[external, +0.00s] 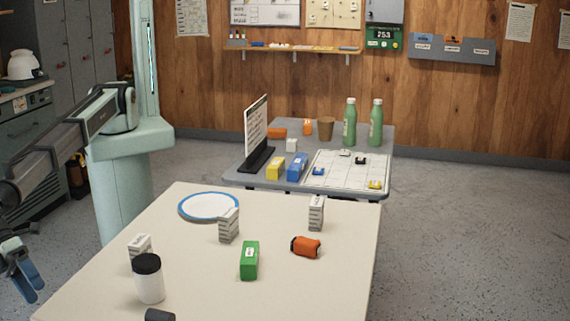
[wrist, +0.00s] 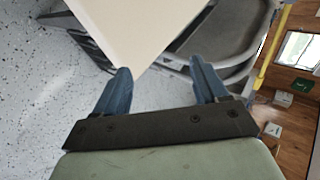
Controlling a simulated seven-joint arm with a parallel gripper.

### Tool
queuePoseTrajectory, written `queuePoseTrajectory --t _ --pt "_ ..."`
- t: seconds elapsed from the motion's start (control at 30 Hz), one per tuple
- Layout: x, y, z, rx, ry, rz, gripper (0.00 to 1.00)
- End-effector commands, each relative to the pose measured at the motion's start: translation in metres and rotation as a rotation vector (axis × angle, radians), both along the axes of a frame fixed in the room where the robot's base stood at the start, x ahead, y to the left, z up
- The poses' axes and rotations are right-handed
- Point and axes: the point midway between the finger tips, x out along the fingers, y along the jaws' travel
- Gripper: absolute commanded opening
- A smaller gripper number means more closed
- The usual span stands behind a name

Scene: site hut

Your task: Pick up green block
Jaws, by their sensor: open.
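My gripper (external: 22,272) is at the far left of the external view, off the table's left side and well apart from the block. In the wrist view my gripper (wrist: 161,88) has two blue fingers spread wide with nothing between them. A corner of a pale tabletop (wrist: 130,28) lies beyond the fingers. The green block does not show in the wrist view.
Around the block are the jar (external: 149,280), a white-grey box (external: 229,225), another box (external: 316,212), an orange object (external: 306,247), a dark cylinder (external: 159,315) and a blue-rimmed plate (external: 209,206). A second table (external: 235,177) behind holds bottles and blocks.

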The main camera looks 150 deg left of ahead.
Motion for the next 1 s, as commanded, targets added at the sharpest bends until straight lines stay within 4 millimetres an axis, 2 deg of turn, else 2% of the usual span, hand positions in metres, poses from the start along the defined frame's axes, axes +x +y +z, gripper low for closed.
queuePoseTrajectory --t 0.17,0.27,0.3,0.4,0.5,0.7,1.0 --pt "0.037 0.064 0.032 -0.015 -0.006 0.133 0.72" --pt "0.060 0.116 0.057 -0.027 -0.012 0.235 0.72" --pt "0.069 0.138 0.068 -0.031 -0.014 0.280 0.72" --pt "0.086 0.194 0.093 -0.046 -0.013 0.386 0.72" --pt "0.096 0.246 0.107 -0.067 0.019 0.471 0.72" --pt "0.100 0.333 0.104 -0.153 0.190 0.548 0.72" --pt "0.091 0.447 0.098 -0.369 0.479 0.531 0.72"
